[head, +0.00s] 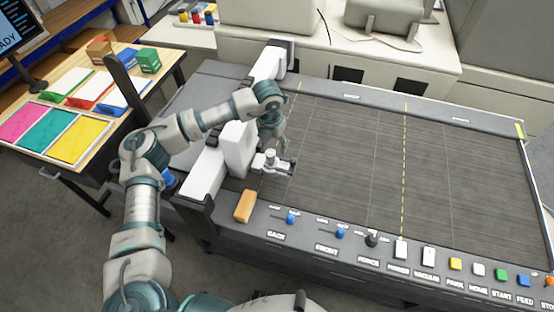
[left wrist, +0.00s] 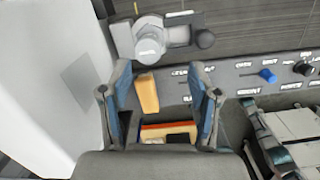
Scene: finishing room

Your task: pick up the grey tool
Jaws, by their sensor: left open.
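The grey tool (head: 272,163) is a light grey round-bodied piece with a side arm, beside the white gantry head over the dark table bed. In the left wrist view the grey tool (left wrist: 150,42) shows at the top, with a dark knob at its right end. My left gripper (head: 279,142) is open just above and behind the tool in the head view. In the left wrist view its two blue-grey fingers (left wrist: 160,68) stand apart, with the tool just beyond their tips. I cannot tell whether they touch it.
The white gantry (head: 207,170) stands close left of the tool. An orange block (head: 245,206) lies near the front panel, which carries several knobs and buttons (head: 455,263). The dark bed (head: 430,165) to the right is clear. A wooden table (head: 60,155) with colour trays stands left.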

